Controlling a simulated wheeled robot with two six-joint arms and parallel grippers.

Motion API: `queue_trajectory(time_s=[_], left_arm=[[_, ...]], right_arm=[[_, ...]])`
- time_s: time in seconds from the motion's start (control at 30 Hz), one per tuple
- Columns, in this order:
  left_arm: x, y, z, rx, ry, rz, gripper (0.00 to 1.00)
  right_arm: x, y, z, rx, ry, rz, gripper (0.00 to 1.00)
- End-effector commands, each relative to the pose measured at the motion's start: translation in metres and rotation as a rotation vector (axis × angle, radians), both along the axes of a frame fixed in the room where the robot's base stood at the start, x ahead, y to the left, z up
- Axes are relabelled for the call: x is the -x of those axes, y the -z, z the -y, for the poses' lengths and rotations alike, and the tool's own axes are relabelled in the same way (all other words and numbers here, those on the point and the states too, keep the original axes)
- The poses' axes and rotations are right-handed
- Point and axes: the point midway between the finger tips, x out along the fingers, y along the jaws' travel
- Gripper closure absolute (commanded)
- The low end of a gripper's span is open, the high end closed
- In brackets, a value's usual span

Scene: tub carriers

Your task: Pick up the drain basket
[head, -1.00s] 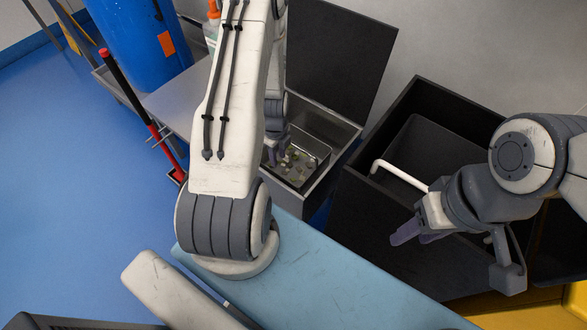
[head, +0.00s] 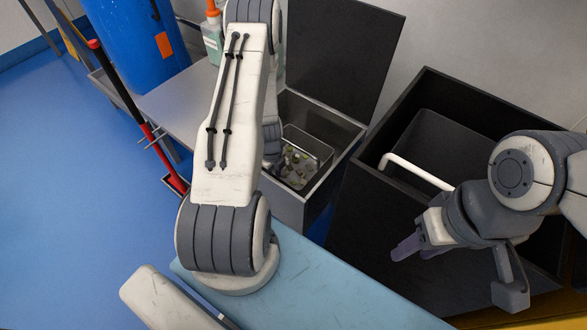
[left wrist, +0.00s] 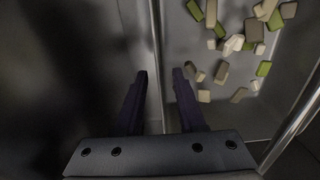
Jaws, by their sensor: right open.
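The drain basket (head: 322,152) is a metal basket with green and beige bits in it, inside an open metal box (head: 348,142). In the left wrist view its wall (left wrist: 155,40) runs upright in the picture, with the bits on its floor to the right. My left gripper (left wrist: 160,85) is open, one finger on each side of the line of that wall; I cannot tell whether either finger touches it. In the head view my left arm hides part of the basket and most of that gripper. My right gripper (head: 418,245) is open and empty, away to the right.
A black lid (head: 340,50) stands raised behind the box. A large black bin (head: 375,220) with a white bent handle (head: 415,172) stands to the right, under my right arm. A blue drum (head: 130,40), a bottle (head: 212,40) and a red-and-black pole (head: 125,90) are at left.

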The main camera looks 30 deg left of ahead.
Motion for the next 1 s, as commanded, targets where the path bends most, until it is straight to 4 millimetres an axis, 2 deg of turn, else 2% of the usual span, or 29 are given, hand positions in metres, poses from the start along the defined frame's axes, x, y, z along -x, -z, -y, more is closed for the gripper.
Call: queue_trajectory(time_s=[0.23,0.33,1.0], left_arm=[[-0.0001,0.0001,0.0001,0.0,-0.001,0.0,0.61],[-0.0001,0.0001,0.0001,0.0,-0.001,0.0,0.99],[-0.0001,0.0001,0.0002,0.0,-0.001,0.0,1.0]], right_arm=[[-0.0001,0.0003,-0.0001,0.0,0.0,0.0,0.53],[-0.0001,0.0002,-0.0001,0.0,0.0,0.0,0.53],[-0.0001,0.0003,-0.0001,0.0,0.0,0.0,0.53]])
